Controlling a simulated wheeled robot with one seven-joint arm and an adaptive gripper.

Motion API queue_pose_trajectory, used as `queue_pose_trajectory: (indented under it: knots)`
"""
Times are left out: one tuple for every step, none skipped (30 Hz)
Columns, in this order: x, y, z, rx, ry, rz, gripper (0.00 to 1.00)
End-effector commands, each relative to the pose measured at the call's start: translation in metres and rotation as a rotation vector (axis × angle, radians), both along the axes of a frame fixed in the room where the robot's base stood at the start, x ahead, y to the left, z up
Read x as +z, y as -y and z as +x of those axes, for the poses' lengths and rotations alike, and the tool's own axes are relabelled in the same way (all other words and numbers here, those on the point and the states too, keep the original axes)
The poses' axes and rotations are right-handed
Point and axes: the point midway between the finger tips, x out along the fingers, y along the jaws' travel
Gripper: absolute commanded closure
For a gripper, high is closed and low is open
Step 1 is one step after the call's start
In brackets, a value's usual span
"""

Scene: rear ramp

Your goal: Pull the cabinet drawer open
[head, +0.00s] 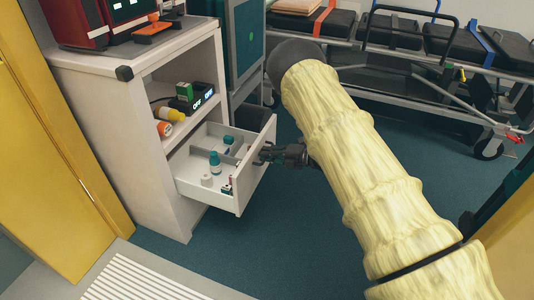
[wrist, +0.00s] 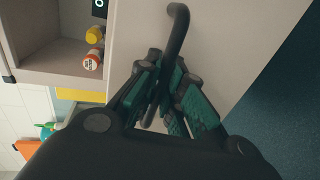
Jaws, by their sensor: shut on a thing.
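The white cabinet (head: 138,110) stands at the left in the head view. Its drawer (head: 210,200) is pulled out well clear of the cabinet front. Small bottles and other small items lie in its divided inside. My gripper (head: 268,154) is at the drawer's front. In the wrist view, my gripper (wrist: 166,100) has its fingers closed around the dark bar handle (wrist: 178,30) on the pale drawer front (wrist: 225,40). Part of the handle is hidden between the fingers.
An open shelf above the drawer holds an orange-capped bottle (head: 164,129) and several small items. Red equipment (head: 80,22) stands on the cabinet top. A wheeled stretcher (head: 420,70) is at the back right. The blue-green floor (head: 290,230) before the drawer is clear.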

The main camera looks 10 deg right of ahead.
Motion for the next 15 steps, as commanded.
queue_pose_trajectory:
  knots:
    - [0.0067, 0.0033, 0.0046, -0.005, 0.012, -0.001, 1.00]
    - [0.0067, 0.0035, 0.0047, -0.005, 0.012, -0.001, 1.00]
    - [0.0068, 0.0037, 0.0046, -0.006, 0.013, 0.000, 1.00]
    - [0.0068, 0.0038, 0.0047, -0.006, 0.013, 0.000, 0.89]
    - [0.0069, 0.0040, 0.0046, -0.006, 0.013, 0.000, 0.83]
    - [0.0067, 0.0040, 0.0044, -0.006, 0.012, 0.001, 0.81]
    - [0.0065, 0.0039, 0.0041, -0.006, 0.011, 0.000, 0.81]
    - [0.0061, 0.0038, 0.0038, -0.005, 0.010, 0.000, 0.81]
    - [0.0054, 0.0037, 0.0033, -0.006, 0.009, 0.000, 0.81]
    - [0.0049, 0.0035, 0.0029, -0.005, 0.009, 0.000, 0.81]
    - [0.0045, 0.0034, 0.0026, -0.005, 0.007, 0.000, 0.81]
    - [0.0040, 0.0033, 0.0023, -0.005, 0.007, 0.000, 0.81]
    - [0.0036, 0.0033, 0.0020, -0.004, 0.006, 0.001, 0.81]
    - [0.0033, 0.0033, 0.0018, -0.004, 0.006, 0.000, 0.81]
    - [0.0030, 0.0035, 0.0015, -0.004, 0.005, 0.000, 0.81]
